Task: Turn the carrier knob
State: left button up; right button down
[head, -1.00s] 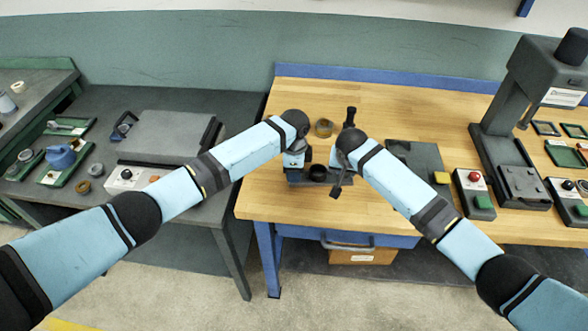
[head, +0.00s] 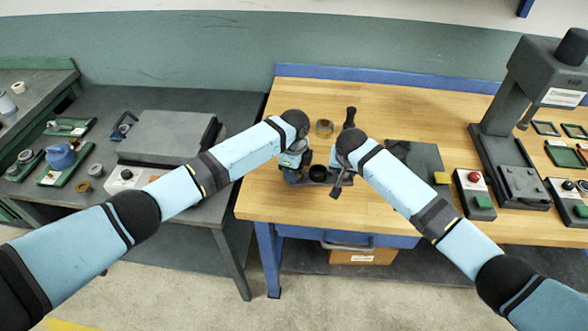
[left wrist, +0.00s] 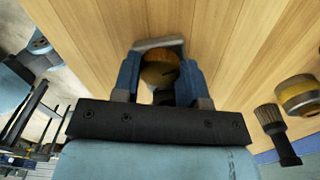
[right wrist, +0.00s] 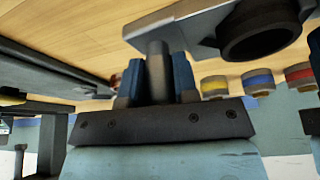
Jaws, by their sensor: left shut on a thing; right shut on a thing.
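In the left wrist view my left gripper (left wrist: 160,78) is shut on a round brass-coloured knob (left wrist: 158,72), which I take for the carrier knob. The fingers hide its sides. My right gripper (right wrist: 158,82) is shut on a grey cylindrical handle (right wrist: 157,62) in the right wrist view. The handle joins a grey carrier body with a dark round ring (right wrist: 260,32). In the head view this dark ring (head: 318,172) sits between the two grippers near the table's front edge. My left gripper (head: 294,170) is at its left, with its grip partly hidden by the arm.
A brass-coloured ring (head: 324,127) and a brush (head: 350,118) stand behind the grippers on the wooden table (head: 420,110). A dark plate (head: 425,160), a button box (head: 474,192) and a press (head: 510,150) are to the right. A grey bench (head: 225,110) is left.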

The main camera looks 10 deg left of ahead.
pick_arm(q)
jog(key=o, duration=0.9)
jog(key=shift+o, duration=0.2)
notch_tip(320, 180, up, 12)
